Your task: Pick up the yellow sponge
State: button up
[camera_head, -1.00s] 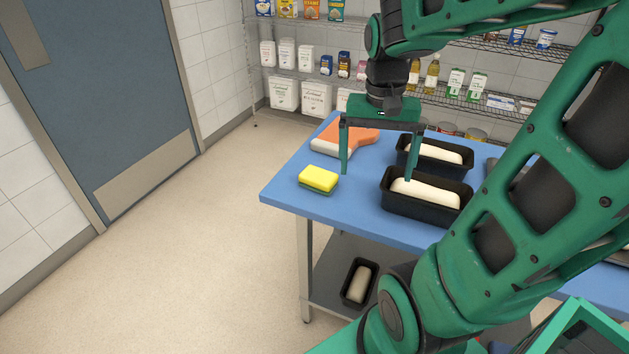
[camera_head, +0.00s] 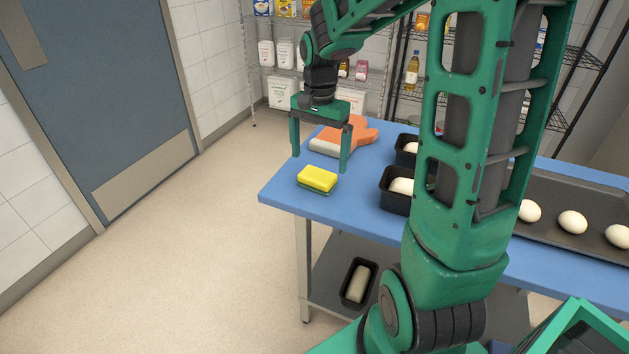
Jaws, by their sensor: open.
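The yellow sponge (camera_head: 317,178), with a green underside, lies flat near the front left corner of the blue table. My gripper (camera_head: 320,164) points down with its two fingers spread wide and nothing between them. In the picture its fingertips are just above and to either side of the sponge, the left tip near its upper left and the right tip at its upper right. The gripper looks apart from the sponge; its exact height above the table is hard to tell.
An orange oven mitt (camera_head: 357,135) lies behind the gripper. Dark loaf tins with dough (camera_head: 393,202) stand to the right, partly hidden by my arm. A tray (camera_head: 545,233) with several dough balls is farther right. The blue table (camera_head: 320,210) is bare around the sponge.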

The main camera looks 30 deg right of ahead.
aim_at(317, 174)
jog(key=shift+w+f, duration=0.15)
jog(key=shift+f, duration=2.5)
jog(key=shift+c, duration=0.7)
jog(key=c, duration=1)
